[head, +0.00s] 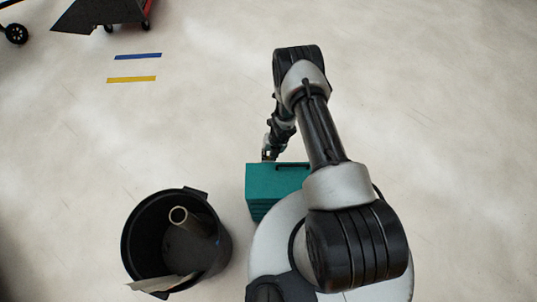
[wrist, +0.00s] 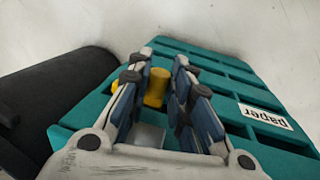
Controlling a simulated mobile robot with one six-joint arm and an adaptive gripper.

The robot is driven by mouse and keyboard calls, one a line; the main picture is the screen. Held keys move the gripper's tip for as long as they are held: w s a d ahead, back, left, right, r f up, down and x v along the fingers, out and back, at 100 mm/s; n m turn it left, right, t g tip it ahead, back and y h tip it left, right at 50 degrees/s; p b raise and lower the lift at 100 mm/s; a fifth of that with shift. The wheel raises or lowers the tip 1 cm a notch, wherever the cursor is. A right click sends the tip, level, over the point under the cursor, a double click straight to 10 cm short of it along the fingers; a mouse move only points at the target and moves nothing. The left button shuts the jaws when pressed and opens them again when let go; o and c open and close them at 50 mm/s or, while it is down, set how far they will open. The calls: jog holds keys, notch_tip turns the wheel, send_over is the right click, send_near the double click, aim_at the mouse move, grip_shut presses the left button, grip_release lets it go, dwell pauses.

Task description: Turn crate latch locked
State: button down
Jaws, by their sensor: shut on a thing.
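The teal crate (head: 262,184) stands on the floor just in front of my base in the head view. It fills much of the wrist view (wrist: 235,85), with slatted sides and a white label reading "paper" (wrist: 266,116), upside down. A yellow latch (wrist: 157,88) shows between my gripper's fingers in the wrist view. My gripper (wrist: 163,68) is shut on this latch, with a finger on each side. Another bit of yellow shows left of the left finger. In the head view, my gripper (head: 268,153) is small at the crate's far left edge, and the latch cannot be made out.
A black bin (head: 128,238) with a cardboard tube (head: 190,222) and a flat sheet stands left of the crate. It also shows close by in the wrist view (wrist: 60,95). Blue and yellow floor strips (head: 132,79) lie farther off. The floor beyond the crate is clear.

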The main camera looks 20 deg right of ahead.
jog(key=shift+s+d+f+t+y, duration=0.15)
jog(key=shift+d+t+y, duration=0.2)
jog(key=shift+y, duration=1.05)
jog(key=shift+d+f+t+y, duration=0.15)
jog(key=shift+t+y, duration=0.3)
jog(key=shift+y, duration=0.95)
jog(key=shift+s+d+f+t+y, duration=0.15)
jog(key=shift+t+y, duration=0.25)
jog(key=shift+y, duration=1)
jog(key=shift+w, duration=0.1)
jog(key=c, duration=1.4)
grip_release()
jog(key=shift+c, duration=0.2)
jog(key=shift+d, duration=0.1)
jog(key=v, duration=1.2)
